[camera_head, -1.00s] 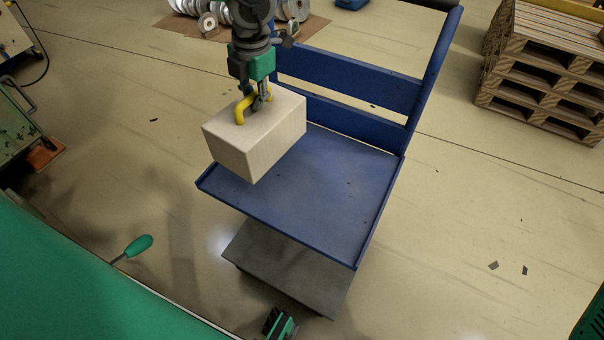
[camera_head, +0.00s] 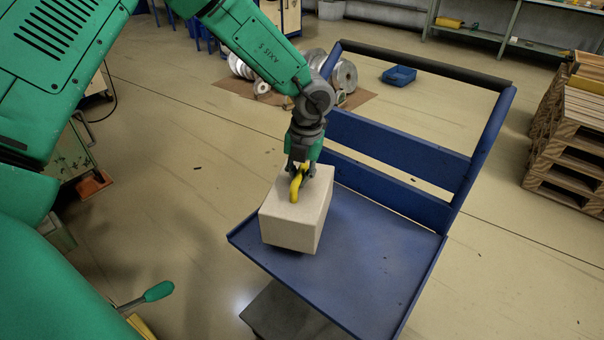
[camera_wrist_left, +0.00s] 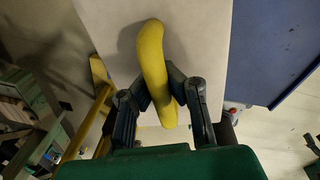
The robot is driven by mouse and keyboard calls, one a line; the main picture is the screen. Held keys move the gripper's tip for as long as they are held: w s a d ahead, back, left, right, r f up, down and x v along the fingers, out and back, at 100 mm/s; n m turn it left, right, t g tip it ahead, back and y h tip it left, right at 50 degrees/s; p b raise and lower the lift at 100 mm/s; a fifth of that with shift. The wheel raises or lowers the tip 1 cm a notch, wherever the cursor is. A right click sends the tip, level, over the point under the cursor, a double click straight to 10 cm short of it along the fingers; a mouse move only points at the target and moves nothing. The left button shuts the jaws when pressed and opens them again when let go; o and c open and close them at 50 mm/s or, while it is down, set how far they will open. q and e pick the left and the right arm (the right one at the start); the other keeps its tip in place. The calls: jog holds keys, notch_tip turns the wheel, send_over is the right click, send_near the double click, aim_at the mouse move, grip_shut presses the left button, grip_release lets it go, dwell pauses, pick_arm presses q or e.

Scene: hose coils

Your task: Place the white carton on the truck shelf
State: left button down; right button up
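The white carton (camera_head: 293,225) is a pale box with a yellow handle (camera_head: 296,186) on top. My left gripper (camera_head: 301,170) is shut on this handle from above. The carton is upright at the left side of the blue truck shelf (camera_head: 375,255) and hides part of its left edge. I cannot tell whether its underside touches the shelf. In the left wrist view the fingers (camera_wrist_left: 163,98) close around the yellow handle, with the carton top (camera_wrist_left: 110,40) behind and the blue shelf (camera_wrist_left: 270,50) to the right. My right gripper is not in view.
The truck has a blue slatted back with a dark push bar (camera_head: 425,62) and a grey lower deck (camera_head: 285,312). Wooden pallets (camera_head: 570,140) stand at the right. Metal coils (camera_head: 340,75) and a blue bin (camera_head: 399,76) lie behind. The shelf's middle and right are clear.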

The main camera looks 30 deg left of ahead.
aim_at(300, 189)
pick_arm(q)
jog(key=shift+d+f, duration=0.1)
jog(key=shift+f, duration=0.4)
notch_tip(300, 189, down, 3)
jog(key=shift+r+b, duration=0.15)
jog(key=shift+b, duration=0.3)
jog(key=shift+r, duration=0.1)
jog(key=c, duration=1.7)
grip_release()
jog(key=r+p, duration=0.1)
jog(key=r, duration=0.7)
jog(key=d+r+p, duration=0.1)
jog(key=r, duration=0.3)
jog(key=shift+w+p, duration=0.2)
jog(key=shift+p, duration=0.15)
